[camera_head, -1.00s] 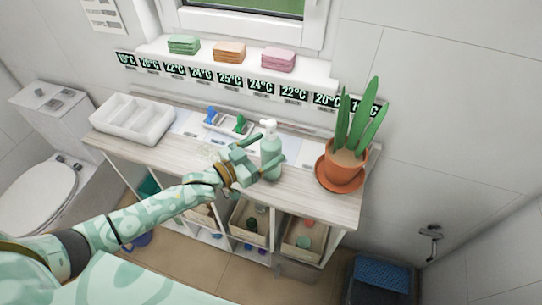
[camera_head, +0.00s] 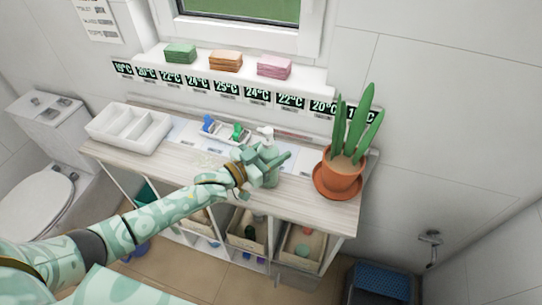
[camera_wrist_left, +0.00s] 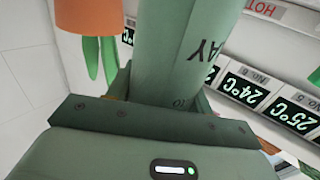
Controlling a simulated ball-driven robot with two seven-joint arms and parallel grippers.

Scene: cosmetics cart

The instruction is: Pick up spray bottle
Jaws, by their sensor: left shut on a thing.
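The spray bottle (camera_head: 268,149) is pale green with a white pump head and stands about upright over the middle-right of the wooden cart top. My left gripper (camera_head: 266,167) is shut on its body, and its fingers hide part of the bottle. In the left wrist view the green bottle body (camera_wrist_left: 185,45), with dark lettering, fills the space between the jaws (camera_wrist_left: 165,88). I cannot tell whether the bottle's base touches the cart top. My right gripper is not in view.
The cart top (camera_head: 315,212) holds a terracotta pot with a green plant (camera_head: 341,172) right of the bottle. A small tray with blue and green items (camera_head: 224,132) is behind-left, and a white divided tray (camera_head: 130,128) farther left. Folded towels (camera_head: 226,61) lie on the ledge.

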